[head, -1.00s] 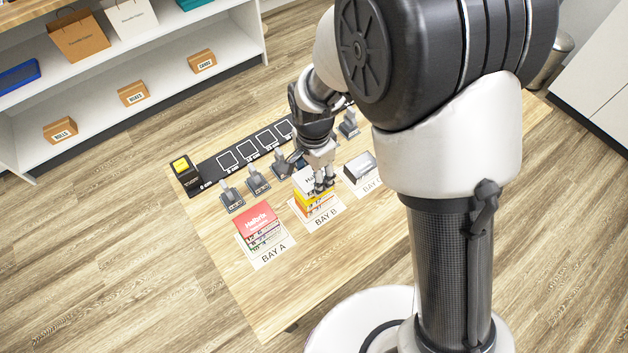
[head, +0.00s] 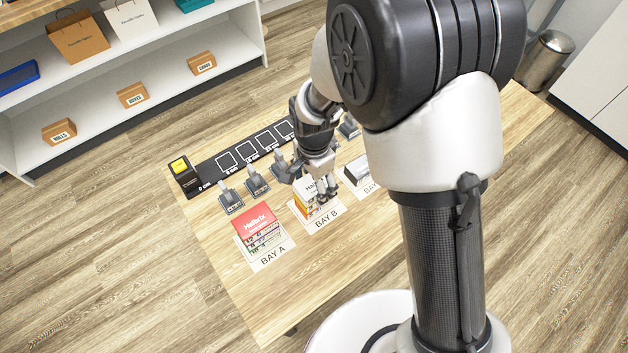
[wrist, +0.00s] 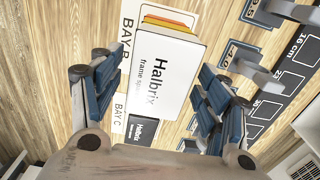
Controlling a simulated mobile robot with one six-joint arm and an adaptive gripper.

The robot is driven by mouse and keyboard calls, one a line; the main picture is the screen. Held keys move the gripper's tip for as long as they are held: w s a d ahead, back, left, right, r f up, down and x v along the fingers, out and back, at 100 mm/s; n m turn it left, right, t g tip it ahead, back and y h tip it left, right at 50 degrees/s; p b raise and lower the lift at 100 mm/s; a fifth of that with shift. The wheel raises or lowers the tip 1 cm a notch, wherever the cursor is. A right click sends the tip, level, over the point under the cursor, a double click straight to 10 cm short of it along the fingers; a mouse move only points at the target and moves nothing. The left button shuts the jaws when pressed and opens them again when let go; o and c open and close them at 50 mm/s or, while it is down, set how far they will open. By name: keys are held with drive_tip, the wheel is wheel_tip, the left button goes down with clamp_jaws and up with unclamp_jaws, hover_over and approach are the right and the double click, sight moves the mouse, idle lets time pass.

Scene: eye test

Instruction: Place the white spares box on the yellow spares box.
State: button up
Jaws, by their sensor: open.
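The white spares box (head: 309,187) lies on top of the stack at bay B. In the wrist view its printed top (wrist: 165,72) faces me. The yellow spares box (wrist: 178,22) shows as a strip past the white box's far edge. The white box appears to lie on it, slightly offset; the contact is hidden. My gripper (head: 325,188) is at the right of the stack in the head view. In the wrist view my gripper (wrist: 157,85) is open, its blue-padded fingers spread apart on both sides of the white box.
A red-topped stack (head: 257,219) stands at bay A, and a low dark-and-light box (head: 357,168) at bay C. Several grey clamp-like stands (head: 257,182) and a black marked strip (head: 228,160) line the far side. The front of the wooden table (head: 272,306) is clear.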

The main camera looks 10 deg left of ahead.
wheel_tip(320, 180, up, 12)
drive_tip(key=p, duration=0.4)
drive_tip(key=shift+r, duration=0.2)
drive_tip(key=s+d+r+n+t, duration=0.2)
drive_tip(key=s+d+r+n, duration=0.2)
drive_tip(key=d+r, duration=1.05)
drive_tip(key=s+d+r+n+t, duration=0.2)
drive_tip(key=s+d+r+n, duration=0.2)
drive_tip(key=s+d, duration=0.5)
drive_tip(key=shift+s+d+t, duration=0.15)
drive_tip(key=shift+s+t, duration=0.15)
drive_tip(key=shift+s, duration=0.6)
